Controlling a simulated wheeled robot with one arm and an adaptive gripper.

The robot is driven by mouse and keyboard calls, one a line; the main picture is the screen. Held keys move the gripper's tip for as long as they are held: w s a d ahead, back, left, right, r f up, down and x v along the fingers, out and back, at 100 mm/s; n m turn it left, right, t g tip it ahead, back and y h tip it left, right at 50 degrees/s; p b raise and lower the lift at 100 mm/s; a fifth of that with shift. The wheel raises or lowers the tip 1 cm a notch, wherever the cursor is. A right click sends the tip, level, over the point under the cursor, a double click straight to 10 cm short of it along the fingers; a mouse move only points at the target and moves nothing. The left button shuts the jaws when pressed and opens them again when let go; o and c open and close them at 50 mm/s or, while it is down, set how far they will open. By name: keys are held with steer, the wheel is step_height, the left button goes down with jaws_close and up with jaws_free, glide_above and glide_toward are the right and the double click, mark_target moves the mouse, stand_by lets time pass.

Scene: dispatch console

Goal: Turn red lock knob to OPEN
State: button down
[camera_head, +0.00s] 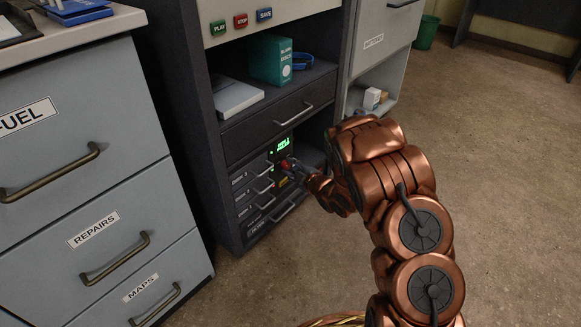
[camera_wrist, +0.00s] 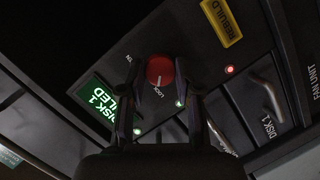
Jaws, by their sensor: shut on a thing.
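The red lock knob (camera_wrist: 160,72) sits on a dark panel in the middle of the wrist view, with a pale mark on its face and the word LOCK just below it. My gripper (camera_wrist: 160,84) has a finger on each side of the knob and is shut on it. In the head view my gripper (camera_head: 288,167) reaches the lower part of the dark console, and the knob is too small there to make out clearly. A label beside the knob is too small to read surely.
A green-lit screen (camera_wrist: 99,103) is left of the knob. A yellow REBUILD label (camera_wrist: 222,22) and a DISK 1 drawer (camera_wrist: 256,108) are to the right. Drawer handles (camera_head: 263,186) lie close to my gripper. A grey cabinet (camera_head: 90,160) stands left; the floor (camera_head: 480,150) at right is clear.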

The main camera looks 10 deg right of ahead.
steer(key=shift+r+p, duration=0.15)
steer(key=shift+p, duration=0.25)
steer(key=m+p, duration=0.1)
steer(key=p, duration=0.1)
steer(key=m+g+p, duration=0.1)
steer(key=p, duration=0.2)
steer(key=shift+d+r+y, duration=0.1)
steer(key=shift+r+y, duration=0.15)
steer(key=shift+y, duration=0.15)
steer(key=m+p, duration=0.2)
steer(key=p, duration=0.3)
steer(key=shift+g+y+p, duration=0.3)
steer(key=shift+g, duration=0.1)
steer(key=m+p, duration=0.2)
steer(key=p, duration=0.1)
steer(key=shift+d+g+y, duration=0.1)
steer(key=shift+g+y, duration=0.2)
steer(key=shift+y, duration=0.1)
steer(key=shift+f+m+y+p, duration=0.2)
steer(key=shift+m+y+p, duration=0.1)
steer(key=shift+m+p, duration=0.5)
steer(key=shift+w+f+m+g+y+p, duration=0.15)
steer(key=shift+m+g+y+p, duration=0.3)
steer(key=shift+m, duration=0.45)
steer(key=shift+f+m+g+y+b, duration=0.25)
steer(key=shift+m+y, duration=0.3)
steer(key=shift+m, duration=0.35)
steer(key=shift+r+m+y+b, duration=0.15)
steer(key=shift+m+y+b, duration=0.3)
steer(key=shift+m, duration=0.35)
